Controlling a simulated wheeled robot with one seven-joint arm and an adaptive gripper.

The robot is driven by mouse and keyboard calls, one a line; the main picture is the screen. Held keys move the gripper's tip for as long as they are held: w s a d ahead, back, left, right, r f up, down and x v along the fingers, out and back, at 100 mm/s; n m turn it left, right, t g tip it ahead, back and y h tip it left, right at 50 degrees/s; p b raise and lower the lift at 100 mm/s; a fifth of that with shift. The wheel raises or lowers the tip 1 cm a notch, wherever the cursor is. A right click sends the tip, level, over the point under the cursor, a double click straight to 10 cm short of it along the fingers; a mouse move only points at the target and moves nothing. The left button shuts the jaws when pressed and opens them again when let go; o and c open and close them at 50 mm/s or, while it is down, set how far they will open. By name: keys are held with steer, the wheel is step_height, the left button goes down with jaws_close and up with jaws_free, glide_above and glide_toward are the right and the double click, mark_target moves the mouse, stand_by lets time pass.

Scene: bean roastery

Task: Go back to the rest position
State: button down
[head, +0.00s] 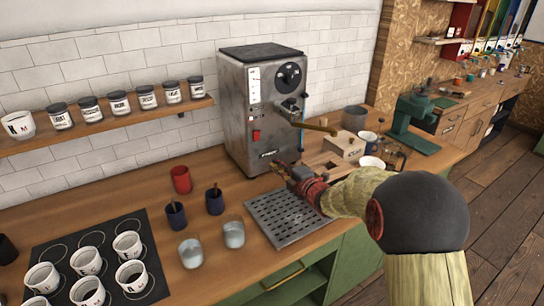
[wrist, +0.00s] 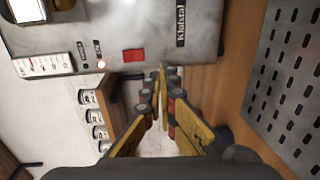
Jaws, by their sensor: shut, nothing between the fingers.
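My gripper (head: 283,170) is at the front of the grey roasting or coffee machine (head: 262,110), just above the wooden counter and beyond the perforated metal tray (head: 284,222). In the wrist view my gripper (wrist: 161,75) has its yellow fingers converging at the tips, shut and empty. The machine's front (wrist: 160,25) fills the upper part of that view, with its red switch (wrist: 133,55) close by the fingertips. I cannot tell whether the fingertips touch the machine. My arm reaches in from the right and hides part of the counter.
Left of the tray stand two metal cups (head: 234,235), two dark cups (head: 215,201) and a red cup (head: 181,179). Several white cups stand on a black mat (head: 158,270). A wooden block (head: 344,146) and a green grinder (head: 412,115) stand right of the machine. A jar shelf (head: 120,122) hangs on the wall.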

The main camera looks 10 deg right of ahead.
steer(key=shift+s+d, duration=0.2)
steer(key=shift+s, duration=0.35)
steer(key=shift+f, duration=0.1)
